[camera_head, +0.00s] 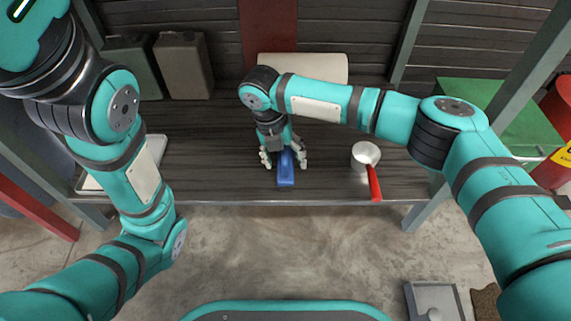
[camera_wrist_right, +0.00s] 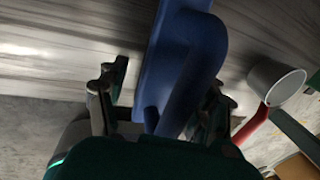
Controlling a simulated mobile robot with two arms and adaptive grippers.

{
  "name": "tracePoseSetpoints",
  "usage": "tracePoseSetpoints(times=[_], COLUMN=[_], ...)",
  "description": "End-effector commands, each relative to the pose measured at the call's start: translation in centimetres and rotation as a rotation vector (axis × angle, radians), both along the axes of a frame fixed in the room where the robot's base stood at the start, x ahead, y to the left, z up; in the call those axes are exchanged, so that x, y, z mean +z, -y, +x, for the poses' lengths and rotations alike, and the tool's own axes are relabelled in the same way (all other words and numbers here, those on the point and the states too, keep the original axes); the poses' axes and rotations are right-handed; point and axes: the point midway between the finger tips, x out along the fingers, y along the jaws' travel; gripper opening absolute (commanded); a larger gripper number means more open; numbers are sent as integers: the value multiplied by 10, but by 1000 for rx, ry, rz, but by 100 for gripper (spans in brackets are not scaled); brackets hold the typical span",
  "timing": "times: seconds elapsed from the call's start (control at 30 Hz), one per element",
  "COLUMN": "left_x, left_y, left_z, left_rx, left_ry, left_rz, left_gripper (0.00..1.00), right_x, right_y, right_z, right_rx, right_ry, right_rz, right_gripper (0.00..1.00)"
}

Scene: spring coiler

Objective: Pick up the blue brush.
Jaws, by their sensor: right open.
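The blue brush (camera_head: 286,177) lies on the dark wooden table near its front edge in the head view. My right gripper (camera_head: 284,161) is over the brush from above, open, with a finger on either side of it. In the right wrist view the brush (camera_wrist_right: 185,65) fills the middle, with its looped handle close to the camera. The open fingers of my right gripper (camera_wrist_right: 165,95) show to the left and right of it, with a gap on the left side. My left arm is in the head view, but its gripper is not visible.
A white pot with a red handle (camera_head: 366,154) stands right of the brush, its handle reaching past the table's front edge. A pale tray (camera_head: 155,150) lies at the table's left end. Two canisters (camera_head: 183,66) and a cream box (camera_head: 335,68) stand behind.

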Motion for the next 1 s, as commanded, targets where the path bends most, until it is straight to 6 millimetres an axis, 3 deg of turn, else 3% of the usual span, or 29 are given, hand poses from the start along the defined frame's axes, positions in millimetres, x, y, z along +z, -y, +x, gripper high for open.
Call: tracePoseSetpoints(times=[0.2,0.7,1.0], left_x=[1,1,4], left_y=[0,0,0], left_z=[0,0,0], left_rx=[0,0,0], left_ry=[0,1,1], left_rz=[0,1,1], left_gripper=[40,40,40], right_x=[1,1,4], right_y=[0,0,0], right_z=[0,0,0], right_rx=[0,-1,-1], right_ry=[0,0,0], right_rz=[0,0,1], right_gripper=[65,1,1])
